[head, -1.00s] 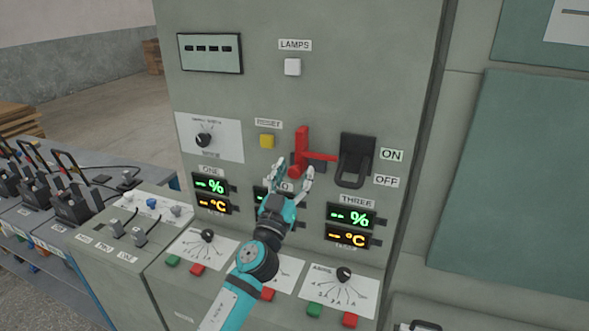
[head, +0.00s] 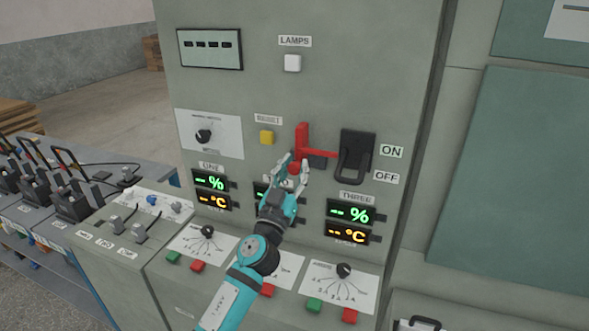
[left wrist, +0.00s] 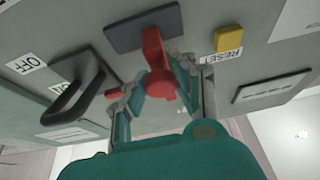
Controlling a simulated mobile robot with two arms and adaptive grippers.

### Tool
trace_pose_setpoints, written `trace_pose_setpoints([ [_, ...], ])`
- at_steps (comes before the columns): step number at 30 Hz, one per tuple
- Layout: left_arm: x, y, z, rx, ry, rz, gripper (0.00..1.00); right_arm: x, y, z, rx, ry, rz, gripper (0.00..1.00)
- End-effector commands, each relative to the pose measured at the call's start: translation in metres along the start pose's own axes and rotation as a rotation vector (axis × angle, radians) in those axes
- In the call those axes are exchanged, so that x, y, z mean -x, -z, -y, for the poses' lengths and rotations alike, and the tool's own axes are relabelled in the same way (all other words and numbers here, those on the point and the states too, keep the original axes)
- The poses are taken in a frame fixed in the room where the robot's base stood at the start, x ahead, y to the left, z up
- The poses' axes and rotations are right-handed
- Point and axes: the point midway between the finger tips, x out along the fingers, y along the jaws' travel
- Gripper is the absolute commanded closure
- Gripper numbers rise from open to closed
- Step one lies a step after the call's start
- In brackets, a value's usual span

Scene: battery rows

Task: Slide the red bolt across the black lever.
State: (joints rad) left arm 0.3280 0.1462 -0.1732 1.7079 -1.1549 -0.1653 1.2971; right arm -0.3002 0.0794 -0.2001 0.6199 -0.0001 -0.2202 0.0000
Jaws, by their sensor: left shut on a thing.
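The red bolt (head: 302,138) is on the grey panel, with an upright part and a bar running right to the left edge of the black lever (head: 369,160). My left gripper (head: 293,169) is shut on the lower end of the bolt's upright part. In the left wrist view the fingers hold the red bolt (left wrist: 154,50) from both sides. There the bar's red tip shows beside the black lever (left wrist: 70,107), and part of the bar is hidden by a finger. The lever's loop hangs down, near the OFF label. My right gripper is not in view.
A yellow RESET button (head: 266,137) is left of the bolt. Lit displays (head: 350,213) and knobs lie below it. A dark plate (left wrist: 143,27) sits behind the bolt. A bench with black devices (head: 75,200) stands at the left.

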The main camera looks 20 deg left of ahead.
Motion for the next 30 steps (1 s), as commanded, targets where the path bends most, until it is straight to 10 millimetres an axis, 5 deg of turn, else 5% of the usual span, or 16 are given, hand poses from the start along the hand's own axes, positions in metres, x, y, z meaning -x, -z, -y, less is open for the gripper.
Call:
trace_pose_setpoints([
  [11, 0.001, -0.002, -0.046, 0.004, -0.002, 0.0, 1.0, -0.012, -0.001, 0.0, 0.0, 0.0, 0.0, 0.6],
  [20, 0.001, -0.001, -0.051, 0.0, -0.005, 0.002, 1.0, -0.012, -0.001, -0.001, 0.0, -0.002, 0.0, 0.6],
  [21, 0.001, -0.001, -0.051, 0.0, -0.005, 0.002, 0.75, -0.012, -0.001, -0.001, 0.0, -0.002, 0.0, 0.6],
  [27, 0.001, -0.001, -0.05, 0.0, -0.004, 0.002, 0.49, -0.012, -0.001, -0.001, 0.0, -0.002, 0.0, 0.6],
  [30, 0.001, -0.001, -0.05, 0.0, -0.004, 0.001, 0.48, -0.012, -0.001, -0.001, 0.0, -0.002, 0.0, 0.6],
])
